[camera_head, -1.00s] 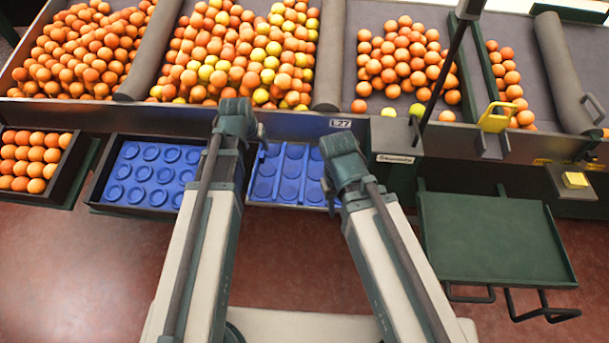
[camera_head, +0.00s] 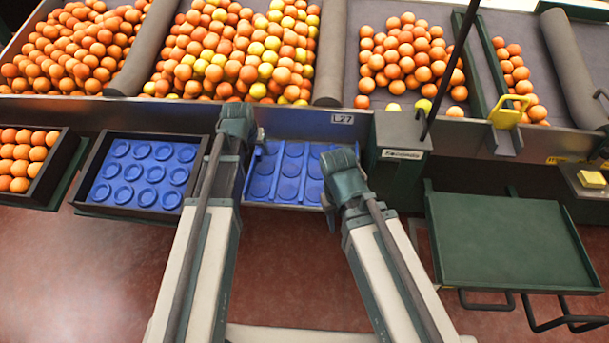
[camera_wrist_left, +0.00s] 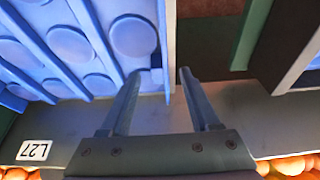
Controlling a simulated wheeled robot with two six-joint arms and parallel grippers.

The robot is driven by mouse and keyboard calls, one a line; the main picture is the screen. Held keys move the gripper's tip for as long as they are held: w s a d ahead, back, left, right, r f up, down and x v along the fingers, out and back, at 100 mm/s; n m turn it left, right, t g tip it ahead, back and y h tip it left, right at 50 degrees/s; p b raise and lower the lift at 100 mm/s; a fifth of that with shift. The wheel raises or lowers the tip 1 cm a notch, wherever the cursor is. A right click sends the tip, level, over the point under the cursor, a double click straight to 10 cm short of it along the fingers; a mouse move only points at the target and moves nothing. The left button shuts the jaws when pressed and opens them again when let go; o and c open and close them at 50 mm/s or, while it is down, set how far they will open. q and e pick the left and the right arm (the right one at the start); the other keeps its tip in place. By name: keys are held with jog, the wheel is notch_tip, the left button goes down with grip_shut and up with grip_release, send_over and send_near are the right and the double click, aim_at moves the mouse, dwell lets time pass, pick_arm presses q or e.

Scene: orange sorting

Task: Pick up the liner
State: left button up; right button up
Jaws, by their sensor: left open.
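A blue liner with round cups (camera_head: 290,172) lies in a shallow bay below the label L27. Another blue liner (camera_head: 143,175) lies in a dark crate to its left. My left gripper (camera_head: 240,112) is at the back left edge of the middle liner; its arm hides part of that edge. In the left wrist view, my left gripper (camera_wrist_left: 160,72) is open and empty, its fingers either side of the line of the liner's edge and the bay wall. The liner (camera_wrist_left: 70,45) fills the upper left there. My right gripper (camera_head: 338,160) is over the liner's right side; its jaws cannot be made out.
Sloped bins of oranges and yellow fruit (camera_head: 235,55) run along the back. The dark crate (camera_head: 76,190) stands left of the bay, and a crate of oranges (camera_head: 55,175) stands further left. An empty green platform (camera_head: 510,240) is at right. A grey box (camera_head: 400,150) adjoins the bay.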

pick_arm(q)
jog(key=shift+b+x, duration=0.6)
jog(key=shift+x, duration=0.5)
jog(key=shift+s, duration=0.1)
grip_shut()
